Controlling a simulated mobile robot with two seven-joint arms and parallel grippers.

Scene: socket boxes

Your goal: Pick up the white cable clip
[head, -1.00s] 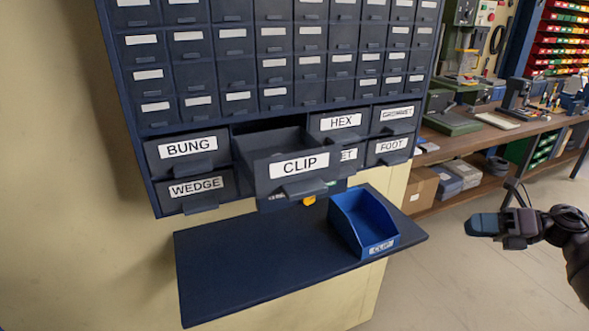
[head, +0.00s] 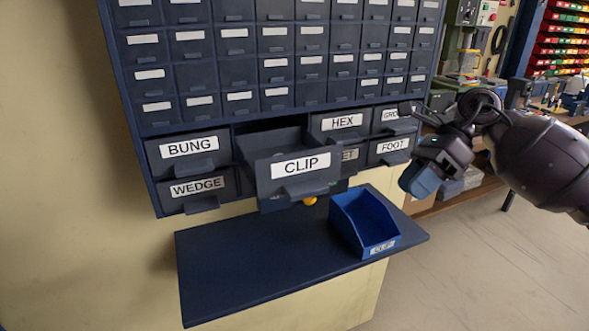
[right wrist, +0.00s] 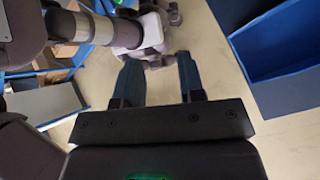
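No white cable clip shows in any view. The drawer labelled CLIP (head: 297,168) is pulled out of the cabinet, and the part of its inside that I see is dark; its front wall hides the floor. A blue bin labelled CLIP (head: 372,240) stands on the dark shelf (head: 240,265) below. My right gripper (head: 420,180) is to the right of the drawers and above and right of the bin, touching neither. In the right wrist view its two fingers (right wrist: 157,70) are apart with nothing between them. My left gripper is not in view.
Closed drawers labelled BUNG (head: 188,152), WEDGE (head: 195,190) and HEX (head: 343,123) flank the open one. A small yellow object (head: 309,201) shows below it. The left of the shelf is bare. A workbench (head: 470,142) stands at the right.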

